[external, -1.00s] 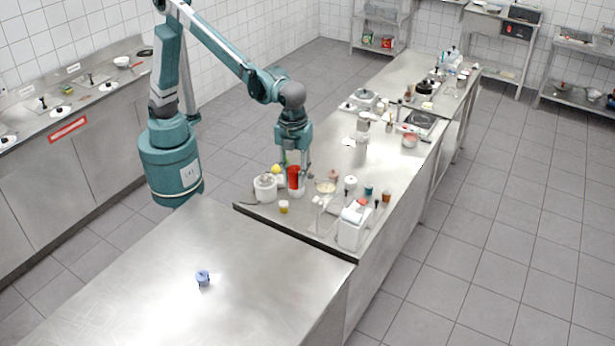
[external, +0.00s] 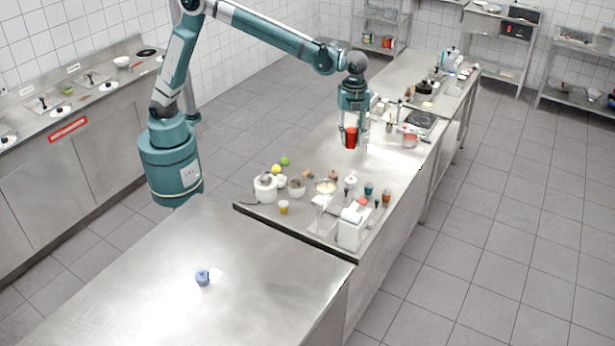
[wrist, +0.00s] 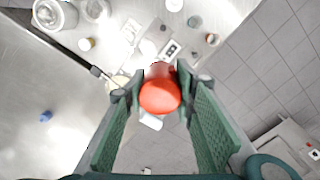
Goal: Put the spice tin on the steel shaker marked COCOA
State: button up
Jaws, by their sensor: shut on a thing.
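My gripper (external: 351,142) is shut on a red tin (external: 351,138), which looks like the spice tin, and holds it roughly upright above the middle of the long steel counter. In the wrist view the tin's rounded red end (wrist: 160,96) sits between the two green fingers of my gripper (wrist: 162,92). I cannot make out the steel shaker marked COCOA. No COCOA lettering is readable, and my gripper and the tin cover part of the counter behind them.
A red pot (external: 410,140) stands to the right. A blue item (external: 202,277) is on the mostly clear front table.

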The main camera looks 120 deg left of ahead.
jog(key=s+a+n, duration=0.3)
jog(key=s+a, duration=0.2)
jog(key=a, duration=1.2)
jog(key=s+a+n, duration=0.2)
jog(key=s+a, duration=0.4)
jog(key=a, duration=1)
jog(key=s+a+n, duration=0.3)
jog(key=s+a, duration=0.2)
jog(key=a, duration=1.2)
jog(key=shift+s+a+f, duration=0.15)
jog(key=shift+f, duration=1.2)
jog(key=shift+s+a+f, duration=0.1)
jog(key=shift+s+f, duration=0.05)
jog(key=shift+f, duration=1.2)
jog(key=shift+f, duration=0.15)
jog(key=shift+f, duration=3)
jog(key=shift+f, duration=1.85)
